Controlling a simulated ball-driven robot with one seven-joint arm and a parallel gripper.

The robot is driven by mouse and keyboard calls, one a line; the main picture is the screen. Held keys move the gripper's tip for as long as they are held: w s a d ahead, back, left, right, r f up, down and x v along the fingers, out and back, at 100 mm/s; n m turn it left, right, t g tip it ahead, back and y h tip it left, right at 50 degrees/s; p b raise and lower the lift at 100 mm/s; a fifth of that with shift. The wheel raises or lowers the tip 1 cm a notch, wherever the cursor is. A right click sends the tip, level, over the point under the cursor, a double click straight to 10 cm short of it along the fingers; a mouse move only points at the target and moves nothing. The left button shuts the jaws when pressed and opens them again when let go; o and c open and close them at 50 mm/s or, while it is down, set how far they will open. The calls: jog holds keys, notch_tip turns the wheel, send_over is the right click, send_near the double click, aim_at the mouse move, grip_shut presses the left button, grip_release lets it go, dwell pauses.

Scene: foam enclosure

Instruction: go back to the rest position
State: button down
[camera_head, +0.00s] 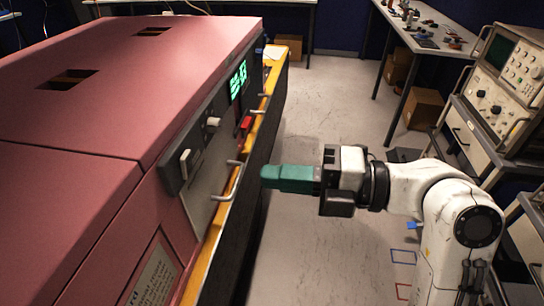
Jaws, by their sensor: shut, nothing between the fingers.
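My gripper (266,177) has green fingers and points left, toward the front of a large red machine (90,100). The fingers are closed together with nothing visible between them. They are near the machine's metal handles and yellow edge strip; whether they touch the dark side below the strip I cannot tell. My white arm reaches in from the lower right and is bent at the elbow.
The machine's front has a lit green display (238,80), knobs and handles (229,184). An oscilloscope (510,75) stands on a cart at the right. A bench (440,30) with small items and cardboard boxes (422,107) stand behind. The middle floor (335,105) is clear.

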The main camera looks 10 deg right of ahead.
jog(key=s+d+f+m+h, duration=0.2)
jog(key=d+f+m+h, duration=0.2)
jog(key=f+m, duration=0.55)
jog(key=s+d+f+m+h, duration=0.2)
jog(key=d+f+m+h, duration=0.35)
jog(key=f, duration=0.75)
jog(key=s+d+f+m+g+h, duration=0.2)
jog(key=s+d+f+m, duration=0.3)
jog(key=s+m, duration=0.3)
jog(key=s+d+f+m+g+h, duration=0.3)
jog(key=s+d+f+m+h, duration=0.2)
jog(key=s+f+m, duration=0.3)
jog(key=s+d+m, duration=0.1)
jog(key=s, duration=0.1)
jog(key=shift+s+f, duration=0.3)
jog(key=shift+s, duration=0.1)
